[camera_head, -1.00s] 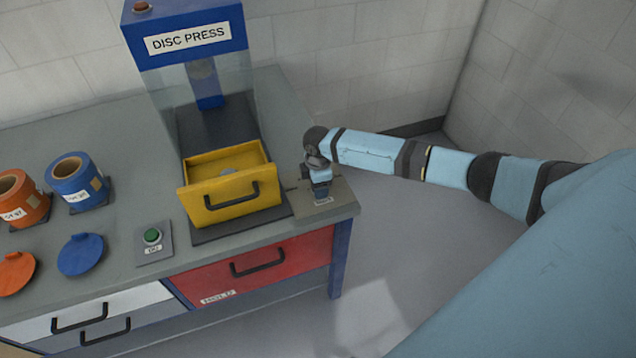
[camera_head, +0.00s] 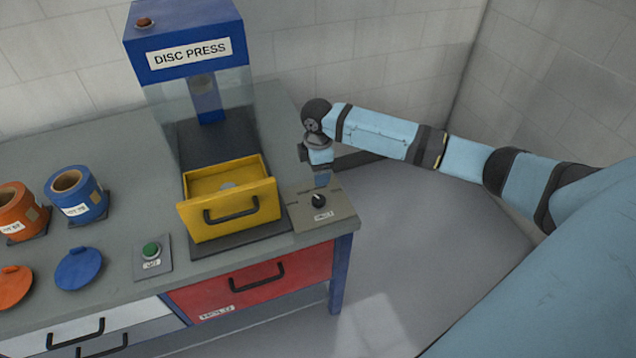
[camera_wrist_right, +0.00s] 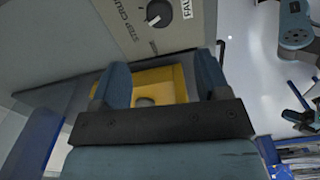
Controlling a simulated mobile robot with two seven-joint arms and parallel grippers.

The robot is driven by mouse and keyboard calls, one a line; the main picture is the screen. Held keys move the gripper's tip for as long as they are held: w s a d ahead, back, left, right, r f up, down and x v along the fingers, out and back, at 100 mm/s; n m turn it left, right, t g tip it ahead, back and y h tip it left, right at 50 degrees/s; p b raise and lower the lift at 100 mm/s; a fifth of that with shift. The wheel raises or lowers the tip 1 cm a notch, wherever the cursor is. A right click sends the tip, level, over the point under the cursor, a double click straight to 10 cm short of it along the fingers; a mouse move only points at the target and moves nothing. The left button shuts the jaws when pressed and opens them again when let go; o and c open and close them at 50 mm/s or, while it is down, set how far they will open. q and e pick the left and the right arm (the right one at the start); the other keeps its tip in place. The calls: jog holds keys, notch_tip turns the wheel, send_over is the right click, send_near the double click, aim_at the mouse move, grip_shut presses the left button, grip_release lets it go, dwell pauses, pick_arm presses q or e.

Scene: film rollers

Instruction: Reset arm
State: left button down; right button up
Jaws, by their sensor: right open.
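My right arm reaches in from the right in the head view. Its gripper (camera_head: 321,178) hangs at the table's right end, just behind a small panel with a black knob (camera_head: 318,200). In the right wrist view the gripper (camera_wrist_right: 162,80) is open, with nothing held between its two blue fingers. The knob (camera_wrist_right: 159,13) also shows there, apart from the fingers. My left gripper is not in view.
A disc press (camera_head: 188,45) with an open yellow drawer (camera_head: 232,209) stands left of the gripper. A green button (camera_head: 151,249), orange roll (camera_head: 14,212) and blue roll (camera_head: 75,194) are farther left. A closed red drawer (camera_head: 222,290) sits below. Open floor (camera_head: 420,240) lies right.

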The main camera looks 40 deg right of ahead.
notch_tip(320, 180, up, 2)
dwell(0.6)
jog(key=s+a+f+m+t+y+p, duration=0.1)
jog(key=s+a+f+m+t+y, duration=0.1)
jog(key=s+a+f, duration=0.5)
jog(key=s+a+f+m+t+y+p, duration=0.2)
jog(key=s+a+f+t, duration=0.15)
jog(key=a, duration=0.55)
jog(key=s+m+t+p, duration=0.2)
jog(key=s+m+t, duration=0.3)
jog(key=s, duration=1.1)
jog(key=shift+s+a+r+m+h, duration=0.25)
jog(key=shift+a+r+m+h, duration=0.2)
jog(key=shift+m, duration=0.65)
jog(key=shift+t, duration=0.25)
